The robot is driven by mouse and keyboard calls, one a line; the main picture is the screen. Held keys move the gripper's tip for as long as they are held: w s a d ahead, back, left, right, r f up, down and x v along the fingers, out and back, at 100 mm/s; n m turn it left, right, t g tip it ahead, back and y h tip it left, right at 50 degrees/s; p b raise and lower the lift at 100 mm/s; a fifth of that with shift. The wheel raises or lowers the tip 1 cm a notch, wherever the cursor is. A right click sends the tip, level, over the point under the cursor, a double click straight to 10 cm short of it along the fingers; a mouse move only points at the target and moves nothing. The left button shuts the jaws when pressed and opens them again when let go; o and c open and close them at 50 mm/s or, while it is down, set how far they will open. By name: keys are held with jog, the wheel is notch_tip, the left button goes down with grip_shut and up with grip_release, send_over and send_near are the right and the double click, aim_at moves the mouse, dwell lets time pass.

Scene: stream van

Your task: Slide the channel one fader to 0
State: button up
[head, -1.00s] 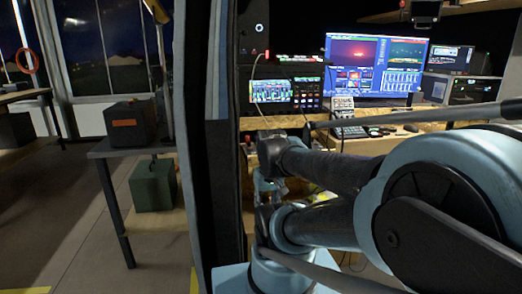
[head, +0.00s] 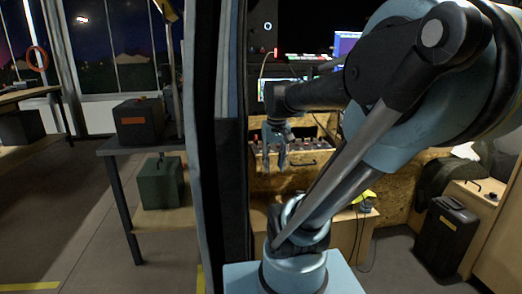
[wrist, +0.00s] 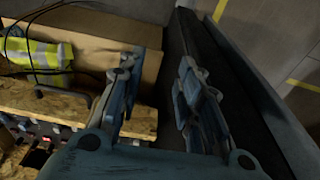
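A wooden console (head: 318,160) with rows of small red and pale controls on top stands behind my arm in the head view. Part of its control panel shows at the lower left in the wrist view (wrist: 62,131). I cannot pick out the channel one fader or read its position. My gripper (head: 277,165) points down at the console's left end, close to the dark upright partition. In the wrist view my gripper (wrist: 158,68) has its two fingers wide apart with nothing between them. The panel lies to the left of the fingers.
The dark partition (head: 215,150) stands close to my gripper's left side. A yellow vest (wrist: 40,58) and loose black cables lie near the panel. A black case (head: 445,237) stands on the floor at right. Dark and green boxes (head: 160,183) stand beyond the partition.

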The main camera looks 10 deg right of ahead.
jog(key=w+r, duration=0.9)
jog(key=w, duration=0.4)
notch_tip(320, 180, up, 3)
jog(key=g, duration=0.2)
send_over(261, 152)
jog(key=w, duration=0.1)
notch_tip(261, 152, down, 17)
jog(key=shift+w+d+r, duration=0.1)
jog(key=shift+r, duration=0.05)
grip_shut()
